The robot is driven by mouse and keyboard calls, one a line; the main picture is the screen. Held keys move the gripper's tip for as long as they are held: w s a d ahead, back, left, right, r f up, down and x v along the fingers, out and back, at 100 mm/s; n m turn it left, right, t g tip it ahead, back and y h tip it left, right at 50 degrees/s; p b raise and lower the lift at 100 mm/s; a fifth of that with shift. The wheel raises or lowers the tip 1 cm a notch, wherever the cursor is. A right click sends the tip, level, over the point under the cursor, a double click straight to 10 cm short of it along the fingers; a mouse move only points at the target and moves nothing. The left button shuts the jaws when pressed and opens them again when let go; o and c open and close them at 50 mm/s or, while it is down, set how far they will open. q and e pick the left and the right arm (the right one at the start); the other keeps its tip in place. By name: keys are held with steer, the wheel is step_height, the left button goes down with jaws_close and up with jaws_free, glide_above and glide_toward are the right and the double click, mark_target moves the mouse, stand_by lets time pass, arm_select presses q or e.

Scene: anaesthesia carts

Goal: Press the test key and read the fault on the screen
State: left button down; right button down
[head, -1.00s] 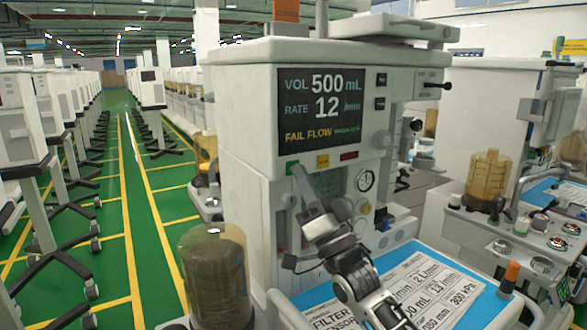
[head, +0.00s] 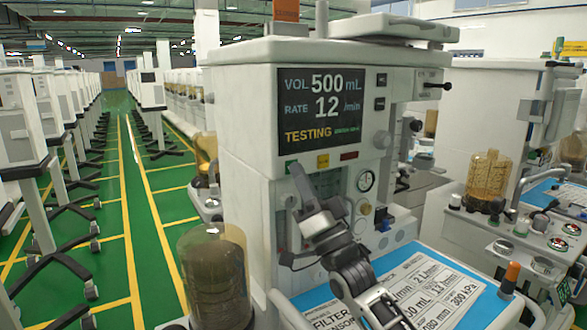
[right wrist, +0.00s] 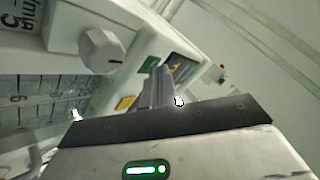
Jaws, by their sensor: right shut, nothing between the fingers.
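The grey-white anaesthesia cart (head: 240,110) stands in front of me. Its dark screen (head: 320,112) reads VOL 500 mL, RATE 12 /min and TESTING in yellow, with small green text beside it that is too small to read. Below the screen are a green key (head: 292,165), a yellow key (head: 323,160) and a red key (head: 349,156). My right gripper (head: 296,170) is shut and empty, its fingertips at the green key; contact cannot be told. In the right wrist view the shut fingers (right wrist: 157,86) reach up beside the green key (right wrist: 149,63), with the yellow key (right wrist: 125,103) to the left.
A clear bellows cylinder (head: 213,275) stands at the cart's front left. A round gauge (head: 366,181) is right of my gripper. Another cart (head: 488,100) stands at right; the green aisle is at left.

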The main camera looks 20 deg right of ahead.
steer(key=shift+s, duration=0.25)
steer(key=shift+s+d+p, duration=0.1)
steer(key=shift+s+p, duration=0.3)
steer(key=shift+s, duration=0.2)
steer(key=s, duration=0.1)
steer(key=s+p, duration=0.1)
steer(key=s, duration=0.3)
steer(key=shift+d+p, duration=0.35)
stand_by(0.6)
